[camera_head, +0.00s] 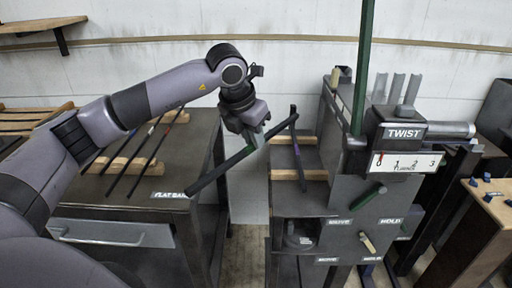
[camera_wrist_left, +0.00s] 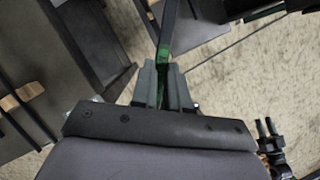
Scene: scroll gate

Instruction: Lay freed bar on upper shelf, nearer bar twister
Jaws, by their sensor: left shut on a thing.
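My left gripper (camera_head: 257,138) is shut on a long dark bar (camera_head: 222,169) with a green band where the fingers grip it. In the head view the bar slants from low left to upper right, over the gap between the left bench and the twister stand. In the left wrist view my left gripper (camera_wrist_left: 165,88) pinches the green part, and the dark bar (camera_wrist_left: 168,25) runs up out of frame. The twister (camera_head: 403,131) stands at the right. The upper shelf (camera_head: 302,203) beside it has two wooden rests (camera_head: 298,174). My right gripper is out of view.
The left bench, labelled FLAT BAR (camera_head: 170,195), carries several thin bars on wooden rests (camera_head: 125,165). A tall green post (camera_head: 362,70) rises beside the twister. Two handles (camera_head: 368,243) stick out of its front. A wooden bench (camera_head: 470,250) stands at far right.

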